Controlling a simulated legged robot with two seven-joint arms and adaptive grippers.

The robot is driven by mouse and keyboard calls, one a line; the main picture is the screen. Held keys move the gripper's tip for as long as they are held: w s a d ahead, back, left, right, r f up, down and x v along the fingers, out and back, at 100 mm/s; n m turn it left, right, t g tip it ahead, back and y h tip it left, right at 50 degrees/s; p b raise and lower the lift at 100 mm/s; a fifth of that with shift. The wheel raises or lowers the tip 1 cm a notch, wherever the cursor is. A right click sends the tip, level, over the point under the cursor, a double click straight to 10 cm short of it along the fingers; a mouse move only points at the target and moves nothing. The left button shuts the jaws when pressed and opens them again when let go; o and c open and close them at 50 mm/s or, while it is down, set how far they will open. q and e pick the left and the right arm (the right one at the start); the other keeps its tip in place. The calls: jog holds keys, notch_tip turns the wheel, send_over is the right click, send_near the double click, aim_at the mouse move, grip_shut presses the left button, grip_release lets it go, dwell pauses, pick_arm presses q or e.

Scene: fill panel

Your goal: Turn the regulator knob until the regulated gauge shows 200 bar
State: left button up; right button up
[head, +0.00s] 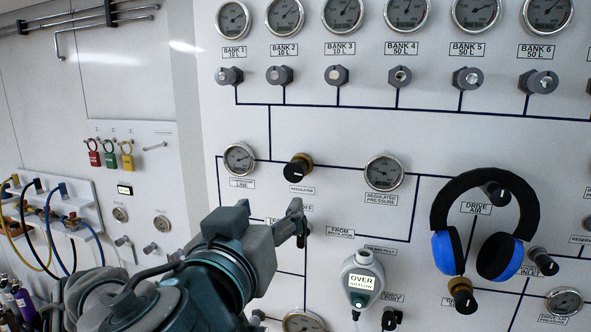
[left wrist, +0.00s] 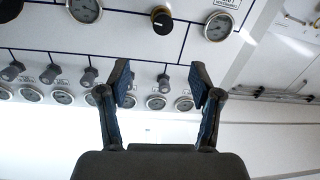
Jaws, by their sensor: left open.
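The regulator knob (head: 298,168) is black with a brass collar, on the white panel; it also shows at the top of the left wrist view (left wrist: 161,18). The regulated pressure gauge (head: 384,172) is a round dial right of the knob; its reading is too small to tell. In the upside-down left wrist view, the gauge left of the knob (left wrist: 84,9) appears to be the same one. My left gripper (head: 297,222) is below the knob in the head view, apart from it. Its two fingers (left wrist: 160,78) are spread with nothing between them. My right gripper is not in view.
Blue-black headphones (head: 487,228) hang on the panel at right. The compressor line gauge (head: 239,158) is left of the knob. Bank gauges and valves (head: 280,75) line the top.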

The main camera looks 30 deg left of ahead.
pick_arm(q)
jog(key=p, duration=0.4)
send_near(290, 172)
jog(key=w, duration=0.4)
jog(key=w+p, duration=0.1)
jog(key=shift+w+r+p, duration=0.3)
jog(key=shift+w, duration=0.45)
jog(key=w+a, duration=0.1)
jog(key=w+a+p, duration=0.1)
jog(key=w, duration=0.1)
jog(key=shift+f, duration=0.2)
jog(key=shift+w+a+p, duration=0.2)
jog(key=shift+w+p, duration=0.1)
jog(key=shift+a+f, duration=0.15)
jog(key=shift+a, duration=0.2)
